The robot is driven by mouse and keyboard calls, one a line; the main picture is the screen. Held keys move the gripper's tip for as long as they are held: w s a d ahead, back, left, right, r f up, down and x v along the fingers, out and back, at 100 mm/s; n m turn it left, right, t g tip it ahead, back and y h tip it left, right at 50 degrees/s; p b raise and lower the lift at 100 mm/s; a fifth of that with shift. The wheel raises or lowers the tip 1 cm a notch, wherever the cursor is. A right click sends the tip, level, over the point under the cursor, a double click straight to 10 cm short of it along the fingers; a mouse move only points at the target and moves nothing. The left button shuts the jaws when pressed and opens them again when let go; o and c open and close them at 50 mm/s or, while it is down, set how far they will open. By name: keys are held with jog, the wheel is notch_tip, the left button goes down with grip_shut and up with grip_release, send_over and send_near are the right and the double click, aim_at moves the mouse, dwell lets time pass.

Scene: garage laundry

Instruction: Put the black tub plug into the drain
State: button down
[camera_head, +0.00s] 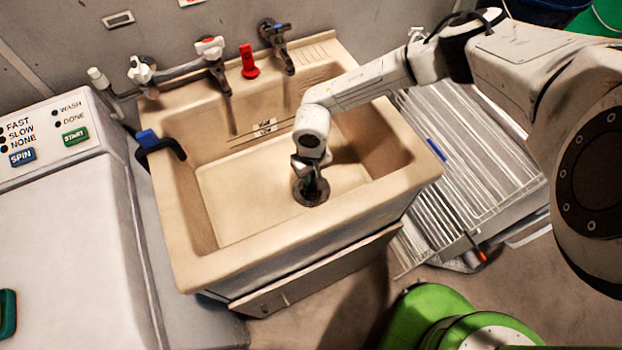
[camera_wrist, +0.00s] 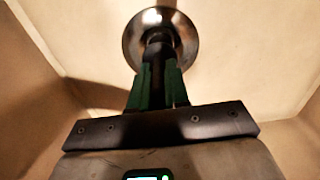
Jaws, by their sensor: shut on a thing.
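The beige sink basin (camera_head: 235,205) has a round metal drain (camera_head: 299,196) in its floor. The drain also shows in the wrist view as a shiny ring (camera_wrist: 133,40). My gripper (camera_head: 312,186) points down into the basin over the drain. In the wrist view its green fingers (camera_wrist: 158,88) are shut on the black tub plug (camera_wrist: 158,50). The plug's far end overlaps the drain's dark middle in that view. I cannot tell whether it is above the opening or inside it. In the head view my gripper hides most of the plug.
Taps (camera_head: 212,58) and a red item (camera_head: 248,62) stand along the sink's back rim. A blue and black clamp-like item (camera_head: 160,146) sits on the left rim. A washer (camera_head: 65,200) is at left, a ribbed metal rack (camera_head: 465,160) at right. The basin floor is otherwise clear.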

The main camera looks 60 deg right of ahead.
jog(key=shift+f, duration=1.25)
jog(key=shift+f, duration=0.3)
jog(key=c, duration=1.1)
grip_release()
jog(key=shift+b, duration=0.3)
jog(key=shift+r+p, duration=0.55)
notch_tip(320, 180, up, 12)
jog(key=shift+f+b, duration=0.25)
jog(key=shift+b, duration=0.15)
